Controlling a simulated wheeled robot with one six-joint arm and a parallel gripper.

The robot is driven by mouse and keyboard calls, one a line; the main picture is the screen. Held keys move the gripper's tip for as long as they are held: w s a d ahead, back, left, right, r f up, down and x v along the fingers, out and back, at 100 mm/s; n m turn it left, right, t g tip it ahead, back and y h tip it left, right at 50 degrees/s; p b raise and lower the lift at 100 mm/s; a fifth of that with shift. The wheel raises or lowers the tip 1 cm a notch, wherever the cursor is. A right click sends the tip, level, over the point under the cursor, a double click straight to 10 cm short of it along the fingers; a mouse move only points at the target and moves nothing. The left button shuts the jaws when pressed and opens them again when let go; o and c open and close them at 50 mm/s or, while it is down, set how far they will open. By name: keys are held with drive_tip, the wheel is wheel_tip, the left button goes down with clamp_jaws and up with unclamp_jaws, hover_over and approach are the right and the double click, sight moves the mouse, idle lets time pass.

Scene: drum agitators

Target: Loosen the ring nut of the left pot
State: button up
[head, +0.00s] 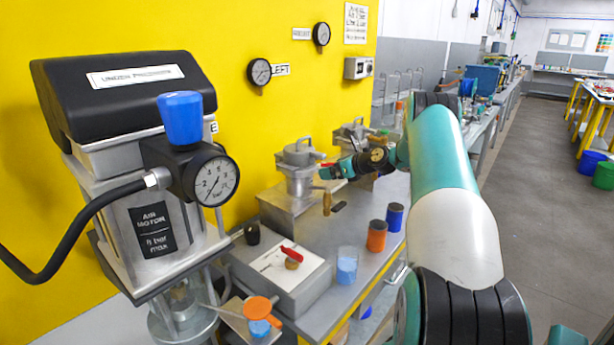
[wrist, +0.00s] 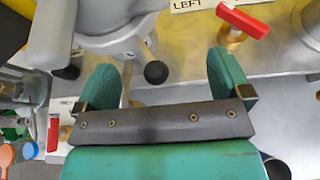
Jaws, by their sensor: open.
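The left pot (head: 299,170) is a grey metal vessel with a lid, standing on a metal block by the yellow wall. My gripper (head: 328,172) is at its right side in the head view. In the wrist view my gripper (wrist: 162,62) has its two teal fingers spread apart. The grey pot top (wrist: 110,22) shows beyond them, at upper left. I cannot clearly tell the ring nut from the other pot parts.
A second pot (head: 354,133) stands behind my gripper. A red-handled brass valve (wrist: 243,22) is near the right finger in the wrist view. Orange (head: 377,236) and blue (head: 394,217) containers and a beaker (head: 347,265) stand on the bench front. The air motor (head: 155,225) fills the left.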

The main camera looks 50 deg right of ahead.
drive_tip(key=p+v, duration=0.4)
drive_tip(key=v, duration=0.3)
idle(1.5)
